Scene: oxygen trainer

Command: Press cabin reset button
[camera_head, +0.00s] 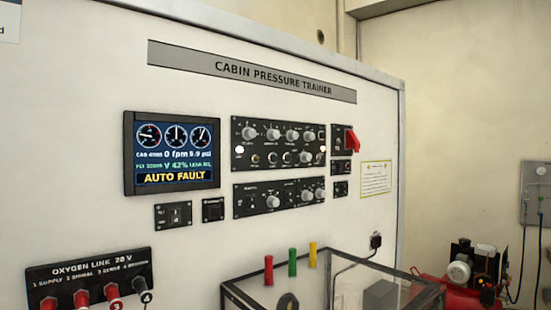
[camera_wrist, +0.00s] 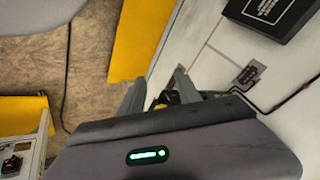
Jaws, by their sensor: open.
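The cabin pressure trainer panel (camera_head: 300,175) stands upright in the head view. Its display (camera_head: 171,151) reads AUTO FAULT in yellow. Right of it are an upper knob panel (camera_head: 279,143) and a lower knob panel (camera_head: 279,196). Small modules sit below the display, one at left (camera_head: 174,215) and one at right (camera_head: 213,209). A red guard (camera_head: 351,140) stands out at the far right of the controls. Labels are too small to read, so I cannot tell which control is cabin reset. My gripper (camera_wrist: 158,88) shows only in the wrist view, open, apart from any panel control.
A clear-walled box (camera_head: 340,285) with a dark frame stands at the lower front. Red, green and yellow handles stand above its back edge. An oxygen link block (camera_head: 88,274) with plugs is at lower left. A red compressor (camera_head: 462,280) stands at right.

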